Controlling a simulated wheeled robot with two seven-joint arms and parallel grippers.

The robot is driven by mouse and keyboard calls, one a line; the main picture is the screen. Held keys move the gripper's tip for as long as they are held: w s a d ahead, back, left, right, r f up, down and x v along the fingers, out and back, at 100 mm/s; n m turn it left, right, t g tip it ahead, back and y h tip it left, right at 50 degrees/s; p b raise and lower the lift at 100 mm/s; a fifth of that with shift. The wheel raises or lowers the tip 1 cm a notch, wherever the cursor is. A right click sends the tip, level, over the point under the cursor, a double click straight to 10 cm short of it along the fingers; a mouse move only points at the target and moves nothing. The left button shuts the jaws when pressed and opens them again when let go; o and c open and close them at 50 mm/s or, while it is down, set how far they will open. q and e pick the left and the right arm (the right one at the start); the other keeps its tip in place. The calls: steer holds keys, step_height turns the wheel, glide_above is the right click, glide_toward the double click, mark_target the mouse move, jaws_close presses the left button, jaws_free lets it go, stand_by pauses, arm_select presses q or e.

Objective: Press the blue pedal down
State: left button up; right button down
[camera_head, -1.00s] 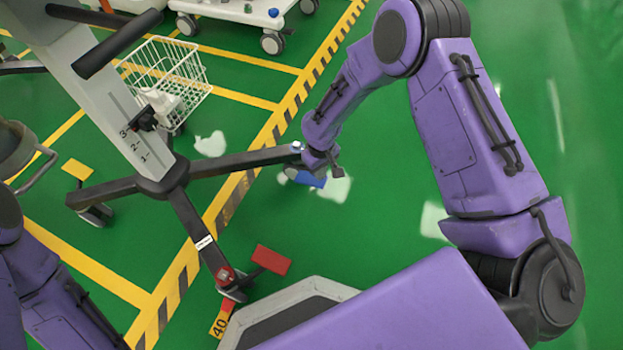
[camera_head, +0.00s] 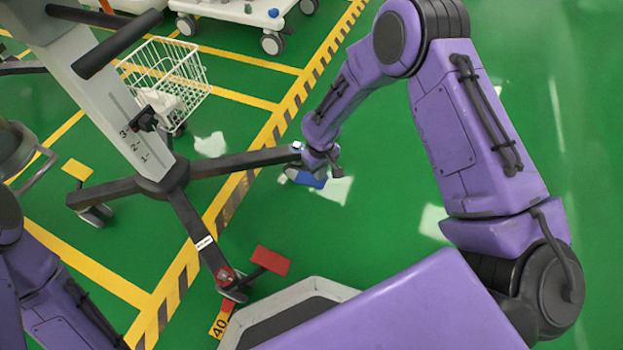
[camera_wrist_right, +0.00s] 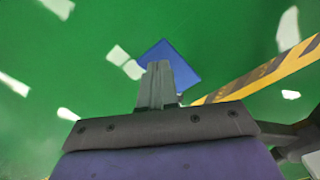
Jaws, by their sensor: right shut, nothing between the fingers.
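The blue pedal (camera_head: 313,181) sits low at the end of a dark leg of the wheeled stand (camera_head: 230,163). My right gripper (camera_head: 336,170) is at the pedal, above or beside it, and partly hides it in the head view. In the right wrist view the blue pedal (camera_wrist_right: 172,66) lies just past the fingertips of my shut, empty right gripper (camera_wrist_right: 159,68). I cannot tell whether the fingers touch it. A left arm shows at the left edge of the head view, but its gripper is not clearly seen.
A red pedal (camera_head: 271,261) is on the stand's front leg. A yellow pedal (camera_head: 77,170) is on its left leg. A white wire basket (camera_head: 170,75) hangs behind the stand's column. Green floor right of the blue pedal is clear.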

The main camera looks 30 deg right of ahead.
arm_select(q)
steer(key=shift+f+b, duration=0.6)
arm_select(e)
steer(key=shift+f, duration=1.3)
stand_by(0.4)
arm_select(q)
steer(key=shift+s, duration=0.1)
arm_select(e)
steer(key=shift+r, duration=0.2)
steer(key=shift+r+p, duration=0.95)
steer(key=shift+p, duration=0.3)
step_height(320, 180, up, 2)
steer(key=shift+p, duration=1.15)
step_height(320, 180, up, 2)
steer(key=shift+p, duration=1.1)
steer(key=shift+r+p, duration=0.5)
arm_select(q)
steer(key=w+r+n+t+y, duration=0.1)
steer(key=w+r+n+t, duration=0.2)
steer(key=r, duration=0.4)
steer(key=shift+w+a+r+n+t+y, duration=0.15)
steer(key=shift+w+a+n+t+y, duration=0.2)
steer(key=shift+w, duration=0.55)
arm_select(e)
steer(key=shift+f, duration=0.1)
